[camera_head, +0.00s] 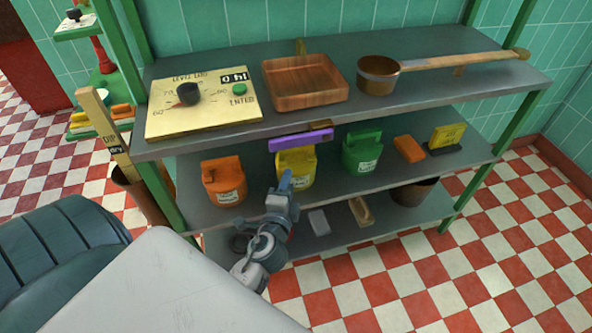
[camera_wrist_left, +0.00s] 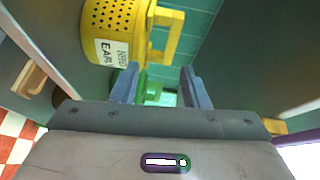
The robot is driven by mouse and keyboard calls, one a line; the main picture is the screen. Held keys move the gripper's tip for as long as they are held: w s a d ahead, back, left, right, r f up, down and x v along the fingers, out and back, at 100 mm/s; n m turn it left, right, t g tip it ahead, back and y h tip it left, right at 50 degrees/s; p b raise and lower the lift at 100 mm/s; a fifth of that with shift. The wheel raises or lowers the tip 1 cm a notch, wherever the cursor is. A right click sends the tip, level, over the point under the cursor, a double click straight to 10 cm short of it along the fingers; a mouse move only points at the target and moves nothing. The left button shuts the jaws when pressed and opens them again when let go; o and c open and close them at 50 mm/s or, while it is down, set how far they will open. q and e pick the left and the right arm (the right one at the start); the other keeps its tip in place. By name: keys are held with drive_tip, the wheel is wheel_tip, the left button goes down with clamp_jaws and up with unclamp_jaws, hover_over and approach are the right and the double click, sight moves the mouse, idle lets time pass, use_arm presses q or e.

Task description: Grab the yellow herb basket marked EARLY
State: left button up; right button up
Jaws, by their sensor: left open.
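The yellow herb basket (camera_head: 299,166) stands on the middle shelf between an orange basket (camera_head: 223,181) and a green basket (camera_head: 362,153). In the left wrist view the yellow basket (camera_wrist_left: 112,22) shows a perforated wall, a white label reading EARLY, and a squared yellow handle. My left gripper (camera_head: 286,182) is in front of the yellow basket in the head view and covers part of it. In the wrist view the left gripper (camera_wrist_left: 160,78) is open, with nothing between its fingers. The handle appears beyond the fingertips. My right gripper is not in view.
A purple bar (camera_head: 301,139) shows just above the yellow basket near the upper shelf's edge. The upper shelf (camera_head: 230,132) carries a dial panel (camera_head: 215,107), a wooden tray (camera_head: 304,80) and a copper pan (camera_head: 378,77). An orange block (camera_head: 409,149) lies right of the green basket.

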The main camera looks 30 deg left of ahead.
sight(295, 150)
use_arm(q)
drive_tip(key=shift+m+t, duration=0.3)
drive_tip(key=shift+m, duration=0.3)
drive_tip(key=x, duration=0.3)
drive_tip(key=p+x, duration=0.1)
drive_tip(key=x, duration=0.3)
drive_tip(key=r+x, duration=0.1)
drive_tip(key=x, duration=0.2)
drive_tip(key=shift+w+a+r+p, duration=0.15)
drive_tip(key=shift+w+a+p, duration=0.1)
drive_tip(key=shift+a+p, duration=0.15)
drive_tip(key=shift+w, duration=0.25)
clamp_jaws()
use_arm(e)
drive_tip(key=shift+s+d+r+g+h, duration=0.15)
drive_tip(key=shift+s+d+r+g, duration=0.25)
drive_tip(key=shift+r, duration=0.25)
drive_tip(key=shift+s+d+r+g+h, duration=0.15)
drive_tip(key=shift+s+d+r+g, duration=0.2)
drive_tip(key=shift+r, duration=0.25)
